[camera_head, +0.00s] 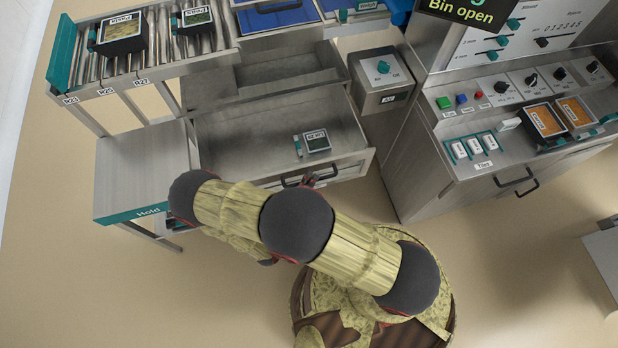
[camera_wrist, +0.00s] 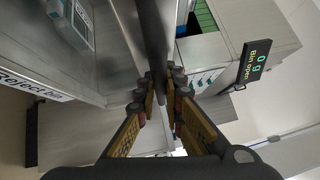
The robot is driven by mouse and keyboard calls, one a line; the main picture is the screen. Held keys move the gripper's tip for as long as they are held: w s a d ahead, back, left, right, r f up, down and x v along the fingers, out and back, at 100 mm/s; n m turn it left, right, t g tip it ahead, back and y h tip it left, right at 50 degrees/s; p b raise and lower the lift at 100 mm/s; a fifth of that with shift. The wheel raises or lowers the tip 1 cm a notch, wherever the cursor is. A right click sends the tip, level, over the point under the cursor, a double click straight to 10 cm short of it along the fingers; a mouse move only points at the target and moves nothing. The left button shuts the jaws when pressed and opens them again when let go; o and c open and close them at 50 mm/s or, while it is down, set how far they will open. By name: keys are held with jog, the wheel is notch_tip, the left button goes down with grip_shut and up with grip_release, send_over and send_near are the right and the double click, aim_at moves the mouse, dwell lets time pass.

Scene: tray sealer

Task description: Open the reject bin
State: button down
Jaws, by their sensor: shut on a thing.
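The reject bin (camera_head: 245,140) is a grey metal drawer, pulled out from under the conveyor in the head view. One small dark labelled pack (camera_head: 316,141) lies inside it near the right side. In the wrist view the bin's front bears a "Reject bin" label (camera_wrist: 36,86). My gripper (camera_head: 312,181) is at the dark bar handle (camera_head: 289,182) on the bin's front. In the wrist view its fingers (camera_wrist: 163,88) are shut on the handle bar (camera_wrist: 152,30), which runs between them. A display (camera_head: 471,10) reads "Bin open"; it also shows in the wrist view (camera_wrist: 257,60).
A side table marked "Hold" (camera_head: 140,165) stands left of the bin. A grey box with a teal knob (camera_head: 381,75) hangs right of it. The sealer cabinet (camera_head: 440,180), with its own handle, stands further right. Open floor (camera_head: 520,260) lies in front.

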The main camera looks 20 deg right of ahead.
jog(key=c, duration=1.9)
grip_release()
jog(key=shift+a, duration=0.1)
jog(key=v, duration=1.2)
